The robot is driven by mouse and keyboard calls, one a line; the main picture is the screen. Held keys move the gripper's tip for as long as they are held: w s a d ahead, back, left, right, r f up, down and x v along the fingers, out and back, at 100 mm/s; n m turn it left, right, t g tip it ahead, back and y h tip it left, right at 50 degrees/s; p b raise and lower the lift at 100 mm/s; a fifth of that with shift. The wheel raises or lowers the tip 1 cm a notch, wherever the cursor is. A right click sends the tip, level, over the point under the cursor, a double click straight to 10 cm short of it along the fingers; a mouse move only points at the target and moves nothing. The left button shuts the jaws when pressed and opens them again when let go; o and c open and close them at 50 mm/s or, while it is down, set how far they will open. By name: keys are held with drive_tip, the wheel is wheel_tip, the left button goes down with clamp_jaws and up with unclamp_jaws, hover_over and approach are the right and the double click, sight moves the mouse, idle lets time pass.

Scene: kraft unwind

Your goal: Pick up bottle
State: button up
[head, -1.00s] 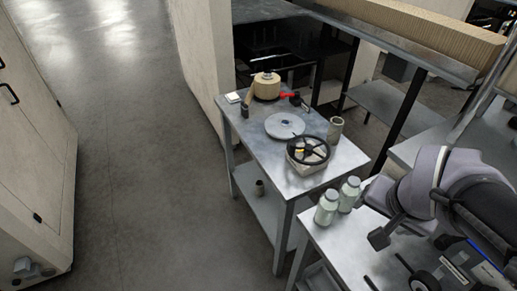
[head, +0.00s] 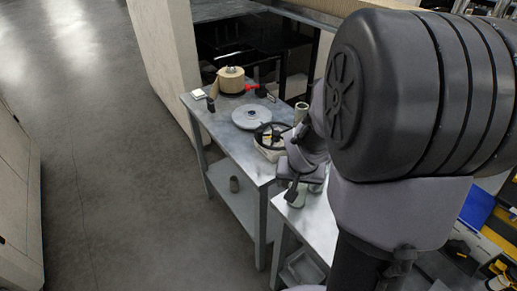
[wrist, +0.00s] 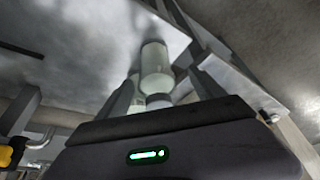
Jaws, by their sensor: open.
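A pale green bottle (head: 297,199) stands on the near metal table, partly hidden by my gripper (head: 291,184) in the head view. A second pale green bottle (head: 316,186) is just right of it, mostly covered by my arm. In the wrist view one bottle (wrist: 157,62) shows between the two spread fingers of my gripper (wrist: 161,82), its cap toward the gripper body. The fingers are open and reach along both sides of it; I cannot tell whether they touch it.
The adjoining table (head: 222,139) holds a grey disc (head: 251,117), a black handwheel (head: 272,137), a tan roll (head: 231,80) and a cup (head: 301,112). The floor at left is clear.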

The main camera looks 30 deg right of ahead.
drive_tip(key=b+x, duration=0.1)
drive_tip(key=x, duration=0.1)
drive_tip(key=b+x, duration=0.1)
drive_tip(key=x, duration=0.3)
drive_tip(key=shift+s+d+b, duration=0.25)
drive_tip(key=shift+s+b, duration=0.05)
drive_tip(key=shift+b, duration=0.1)
drive_tip(key=shift+r, duration=0.15)
clamp_jaws()
